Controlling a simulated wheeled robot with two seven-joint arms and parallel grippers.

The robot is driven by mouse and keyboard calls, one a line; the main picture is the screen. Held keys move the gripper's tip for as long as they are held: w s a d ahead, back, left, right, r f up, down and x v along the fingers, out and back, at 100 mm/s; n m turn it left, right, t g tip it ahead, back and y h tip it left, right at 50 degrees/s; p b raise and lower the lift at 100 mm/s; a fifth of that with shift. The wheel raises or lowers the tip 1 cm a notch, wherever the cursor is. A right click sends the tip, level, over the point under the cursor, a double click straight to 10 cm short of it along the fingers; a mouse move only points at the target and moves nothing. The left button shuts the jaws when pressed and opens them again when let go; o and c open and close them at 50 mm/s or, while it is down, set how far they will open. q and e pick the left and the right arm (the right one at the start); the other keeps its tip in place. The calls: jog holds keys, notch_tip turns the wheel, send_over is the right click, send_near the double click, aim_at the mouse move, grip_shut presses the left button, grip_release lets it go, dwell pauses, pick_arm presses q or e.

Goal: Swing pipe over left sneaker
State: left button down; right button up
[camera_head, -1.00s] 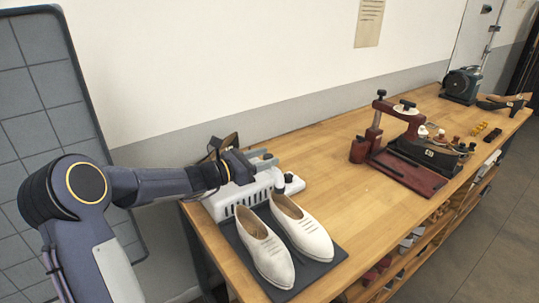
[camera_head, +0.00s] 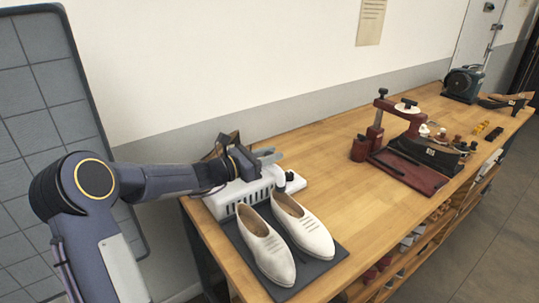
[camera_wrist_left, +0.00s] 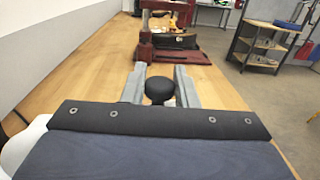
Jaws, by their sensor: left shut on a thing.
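Two white sneakers stand side by side on a dark mat (camera_head: 328,262), toes toward the camera: the left sneaker (camera_head: 268,252) and the right sneaker (camera_head: 306,232). Behind them is a white slotted dryer unit (camera_head: 240,200). My left gripper (camera_head: 272,157) is above this unit, behind the sneakers, shut on the white pipe (camera_head: 279,179), which is mostly hidden by the fingers. In the left wrist view a round black knob (camera_wrist_left: 158,90) sits between the two grey fingers. A small black knob (camera_head: 290,176) shows just right of the pipe. My right gripper is out of view.
A dark red press (camera_head: 412,172) stands farther right on the wooden bench (camera_head: 335,150), with small bottles beside it. A green machine (camera_head: 462,84) is at the far end. The wall runs close behind the bench. Bench between unit and press is clear.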

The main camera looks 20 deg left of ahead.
pick_arm(q)
jog(key=shift+s, duration=0.1)
jog(key=shift+s+a+r+m+g+h+p, duration=0.2)
jog(key=shift+s+m+g+h+p, duration=0.15)
jog(key=shift+p, duration=0.35)
jog(key=s+a+m+g+h+p, duration=0.4)
jog(key=s+m+g+h+p, duration=0.2)
jog(key=g, duration=0.3)
jog(key=shift+s+a+f+m, duration=0.2)
jog(key=shift+s+a+m, duration=0.1)
jog(key=shift+s+m, duration=0.3)
jog(key=shift+h, duration=0.25)
jog(key=c, duration=1.2)
grip_release()
jog(key=shift+s+a, duration=0.1)
jog(key=shift+s, duration=0.05)
jog(key=shift+o, duration=0.2)
